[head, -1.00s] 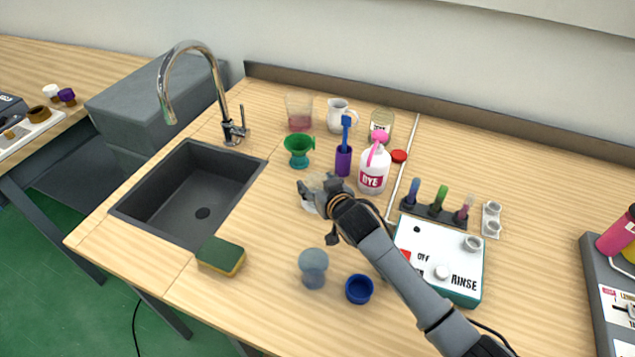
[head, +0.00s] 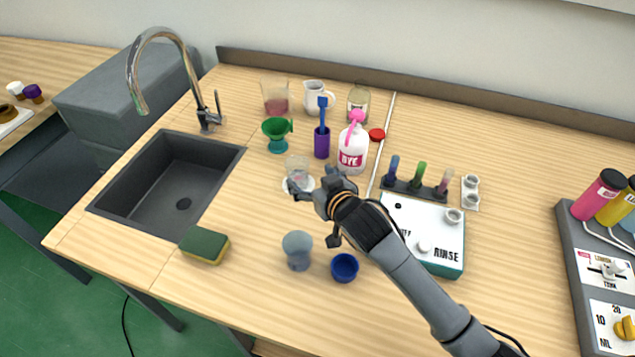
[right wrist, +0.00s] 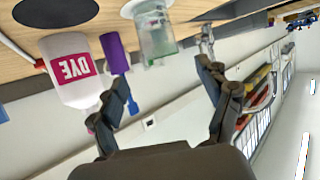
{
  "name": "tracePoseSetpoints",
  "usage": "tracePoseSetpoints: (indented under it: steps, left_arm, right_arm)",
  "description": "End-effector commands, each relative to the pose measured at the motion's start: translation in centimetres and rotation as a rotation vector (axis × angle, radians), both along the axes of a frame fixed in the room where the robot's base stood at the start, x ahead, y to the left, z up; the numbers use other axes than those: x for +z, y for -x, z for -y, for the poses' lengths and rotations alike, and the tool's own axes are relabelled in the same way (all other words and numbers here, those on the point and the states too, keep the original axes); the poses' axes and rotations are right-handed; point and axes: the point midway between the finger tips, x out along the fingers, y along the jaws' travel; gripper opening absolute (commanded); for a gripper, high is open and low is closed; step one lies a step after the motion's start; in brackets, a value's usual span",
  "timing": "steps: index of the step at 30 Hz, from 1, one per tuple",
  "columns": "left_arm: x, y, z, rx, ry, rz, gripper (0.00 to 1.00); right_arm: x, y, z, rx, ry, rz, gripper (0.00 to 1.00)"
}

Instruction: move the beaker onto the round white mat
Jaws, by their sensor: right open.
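The clear glass beaker (head: 298,166) stands upright on the round white mat (head: 290,187), right of the sink. In the right wrist view, which is upside down, the beaker (right wrist: 153,38) also rests on the white mat (right wrist: 132,9). My right gripper (head: 313,183) is right beside the beaker, on its right and near side, and hides part of the mat. In the right wrist view the fingers of my right gripper (right wrist: 160,82) are spread and empty, with the beaker beyond their tips. My left gripper is not in view.
The DYE bottle (head: 352,150), purple holder (head: 322,142) and green cup (head: 277,132) stand close behind. A bluish cup (head: 297,250) and dark blue bowl (head: 344,267) stand in front, the RINSE box (head: 440,232) to the right. The sink (head: 165,185) lies left.

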Motion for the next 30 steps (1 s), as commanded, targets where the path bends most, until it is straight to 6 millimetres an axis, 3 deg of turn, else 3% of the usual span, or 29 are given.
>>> tracePoseSetpoints:
  steps: [3,9,30]
  left_arm:
    - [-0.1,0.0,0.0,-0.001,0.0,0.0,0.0]
    - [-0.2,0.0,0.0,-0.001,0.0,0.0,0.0]
    - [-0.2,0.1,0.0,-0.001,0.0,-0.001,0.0]
  right_arm:
    - [0.5,1.5,0.6,0.001,0.0,-0.001,0.77]
    - [1.1,2.6,1.0,0.0,0.0,0.0,0.77]
    - [1.2,2.6,1.1,0.0,0.0,0.0,0.77]
